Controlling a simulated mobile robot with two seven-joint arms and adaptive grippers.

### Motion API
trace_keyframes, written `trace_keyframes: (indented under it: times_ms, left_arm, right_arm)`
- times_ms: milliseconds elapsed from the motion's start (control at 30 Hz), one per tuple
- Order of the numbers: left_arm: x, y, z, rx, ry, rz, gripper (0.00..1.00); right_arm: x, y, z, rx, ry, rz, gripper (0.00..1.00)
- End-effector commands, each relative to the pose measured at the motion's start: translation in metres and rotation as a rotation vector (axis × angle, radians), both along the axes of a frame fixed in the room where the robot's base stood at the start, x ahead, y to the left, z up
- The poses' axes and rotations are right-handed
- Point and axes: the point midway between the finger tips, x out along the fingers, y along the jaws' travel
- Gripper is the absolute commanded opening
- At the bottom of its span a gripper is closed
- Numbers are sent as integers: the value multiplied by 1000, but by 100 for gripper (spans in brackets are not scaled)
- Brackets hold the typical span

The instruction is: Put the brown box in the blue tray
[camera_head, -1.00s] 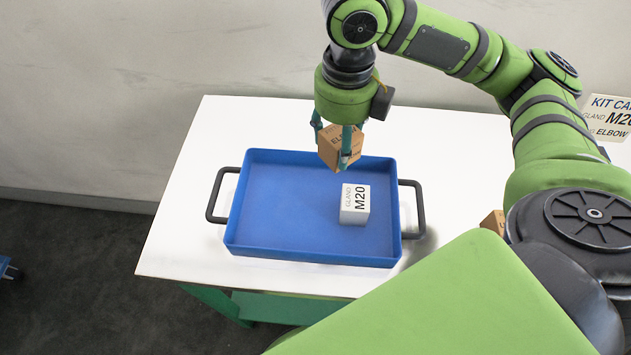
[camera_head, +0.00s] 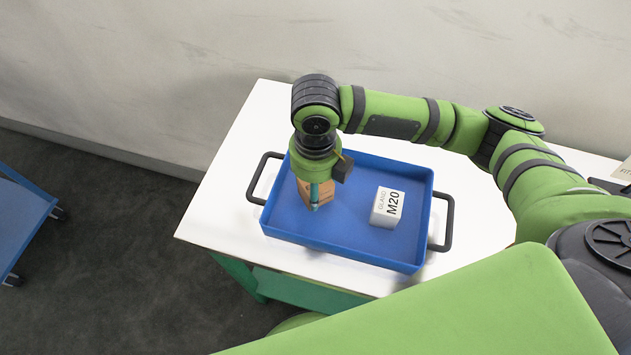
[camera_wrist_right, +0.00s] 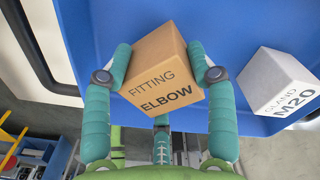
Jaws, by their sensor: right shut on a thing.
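The brown box (camera_head: 318,190) is lettered "FITTING ELBOW" in the right wrist view (camera_wrist_right: 161,76). My right gripper (camera_head: 316,197) is shut on it, with a finger on either side of the box in the right wrist view (camera_wrist_right: 160,78). The blue tray (camera_head: 424,213) lies on the white table, and the box is over the left part of its floor. I cannot tell whether the box touches the floor. The arm hides part of the box and the tray's back left side in the head view. My left gripper is not in view.
A white box (camera_head: 387,207) lettered "GLAND M20" stands in the right half of the tray. Black handles (camera_head: 447,224) stick out at the tray's sides. The white table (camera_head: 225,205) is bare left of the tray. A blue cart (camera_head: 18,222) stands on the floor at far left.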

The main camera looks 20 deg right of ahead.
Motion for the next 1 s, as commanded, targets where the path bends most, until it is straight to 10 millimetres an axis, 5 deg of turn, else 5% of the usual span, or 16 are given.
trace_keyframes:
  times_ms: [467,500,533,1000]
  left_arm:
    - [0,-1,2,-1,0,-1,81]
    - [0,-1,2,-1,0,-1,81]
    - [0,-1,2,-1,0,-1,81]
    - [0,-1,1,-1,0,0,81]
  right_arm:
    - [0,0,-13,0,-2,1,17]
    - [0,-1,-13,0,-2,1,69]
    - [0,-1,-13,0,-1,1,81]
    - [1,-1,-5,1,-4,1,81]
